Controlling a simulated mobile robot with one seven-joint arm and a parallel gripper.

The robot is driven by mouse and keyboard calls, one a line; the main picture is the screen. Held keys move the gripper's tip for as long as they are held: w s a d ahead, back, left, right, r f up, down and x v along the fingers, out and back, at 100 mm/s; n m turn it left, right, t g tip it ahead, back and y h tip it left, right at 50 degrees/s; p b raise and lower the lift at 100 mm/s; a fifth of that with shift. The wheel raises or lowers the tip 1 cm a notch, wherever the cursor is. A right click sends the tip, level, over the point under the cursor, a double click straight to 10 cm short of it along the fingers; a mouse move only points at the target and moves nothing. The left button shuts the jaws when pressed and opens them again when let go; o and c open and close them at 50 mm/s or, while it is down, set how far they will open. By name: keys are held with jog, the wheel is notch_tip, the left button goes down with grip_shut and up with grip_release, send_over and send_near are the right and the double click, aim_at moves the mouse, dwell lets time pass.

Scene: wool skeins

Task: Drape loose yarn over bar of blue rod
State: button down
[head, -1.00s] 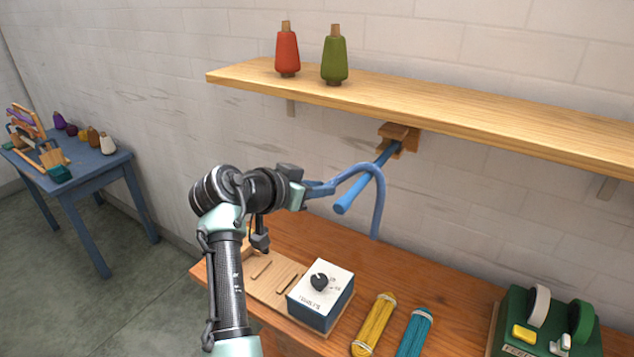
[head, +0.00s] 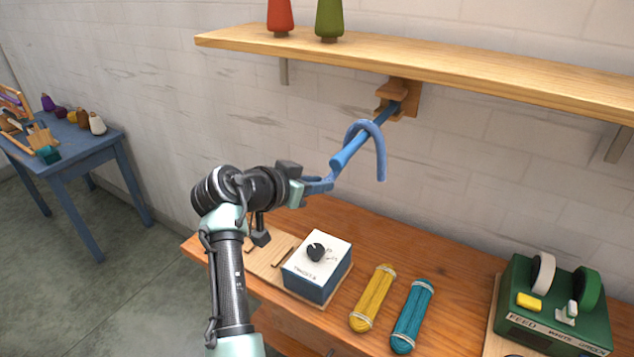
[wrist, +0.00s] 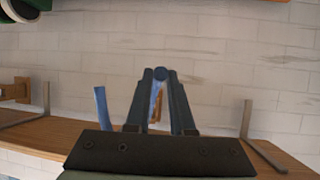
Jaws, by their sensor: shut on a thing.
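The blue rod (head: 347,156) sticks out towards me from a wooden bracket (head: 409,97) under the shelf. The light blue loose yarn (head: 380,158) arches over the rod in the head view, with its free end hanging on the right side. I cannot tell whether the yarn touches the rod. My gripper (head: 325,185) is shut on the yarn's other end, to the left of and below the rod's near tip. In the wrist view the fingers (wrist: 160,105) are nearly together with a blue strip between them. The yarn's stretch near the rod is partly hidden.
The shelf (head: 450,80) carries a red and a green cone. On the bench (head: 455,270) below are a box with a dial (head: 318,268), yellow (head: 373,300) and teal (head: 412,318) skeins and a green device (head: 555,315). A blue side table (head: 85,150) stands far left.

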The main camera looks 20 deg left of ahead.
grip_release()
dwell(0.9)
jog(key=s+r+g+p, duration=0.1)
jog(key=p, duration=0.3)
jog(key=s+r+g+y+p, duration=0.1)
jog(key=r+p, duration=0.1)
jog(key=p, duration=0.2)
jog(key=s+a+r+g+p, duration=0.1)
jog(key=g+p, duration=0.1)
jog(key=p, duration=0.2)
jog(key=shift+a+r+y+p, duration=0.1)
jog(key=shift+r+y+p, duration=0.2)
jog(key=shift+r+y, duration=0.1)
